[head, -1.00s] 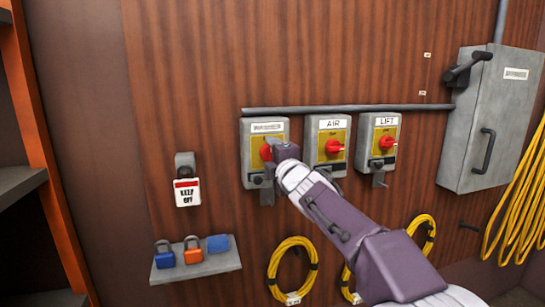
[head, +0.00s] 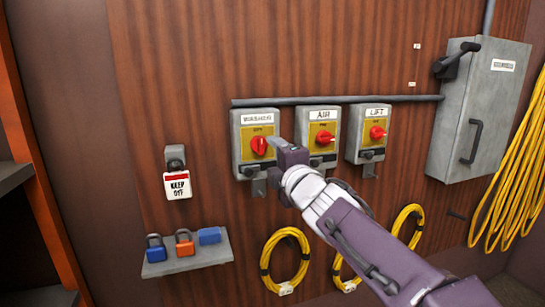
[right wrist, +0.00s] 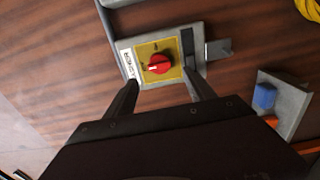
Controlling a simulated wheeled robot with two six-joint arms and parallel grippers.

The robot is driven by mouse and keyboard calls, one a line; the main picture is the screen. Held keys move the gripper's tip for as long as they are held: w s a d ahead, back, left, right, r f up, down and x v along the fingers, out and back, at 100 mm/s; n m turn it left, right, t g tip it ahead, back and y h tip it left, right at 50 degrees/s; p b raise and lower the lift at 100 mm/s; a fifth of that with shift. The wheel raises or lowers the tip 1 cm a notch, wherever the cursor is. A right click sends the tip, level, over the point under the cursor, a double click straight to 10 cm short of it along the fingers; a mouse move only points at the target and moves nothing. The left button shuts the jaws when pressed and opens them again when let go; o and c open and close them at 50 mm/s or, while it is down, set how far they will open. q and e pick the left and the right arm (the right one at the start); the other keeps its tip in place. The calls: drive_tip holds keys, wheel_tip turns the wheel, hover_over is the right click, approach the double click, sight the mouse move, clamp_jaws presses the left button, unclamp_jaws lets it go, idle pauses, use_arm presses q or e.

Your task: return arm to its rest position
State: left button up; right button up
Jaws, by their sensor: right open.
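My right arm reaches in from the lower right in the head view. Its gripper (head: 274,147) is in front of the lower right part of the leftmost switch box (head: 241,126). That box has a red knob (head: 259,146) on a yellow plate. In the right wrist view the two dark fingers (right wrist: 163,92) are spread apart with nothing between them. The red knob (right wrist: 159,64) shows beyond the fingertips, clear of them. My left gripper is not in view.
The AIR box (head: 318,113) and LIFT box (head: 377,110) sit to the right under a grey pipe. A KEEP OFF tag (head: 177,186) hangs at left, above a shelf (head: 188,262) with padlocks. Yellow cables (head: 513,170) hang beside a grey cabinet (head: 478,112).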

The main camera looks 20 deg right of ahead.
wheel_tip(320, 180, down, 26)
drive_tip(key=s+m+g+h+p, duration=0.1)
drive_tip(key=s+m+g+p, duration=0.2)
drive_tip(key=m+g, duration=0.4)
drive_tip(key=s+f+m+g, duration=0.9)
drive_tip(key=s+f+m, duration=0.3)
drive_tip(key=s+f, duration=0.4)
drive_tip(key=s, duration=0.4)
drive_tip(key=shift+s+a+g+y+p, duration=0.3)
drive_tip(key=shift+g, duration=0.1)
drive_tip(key=shift+c, duration=0.2)
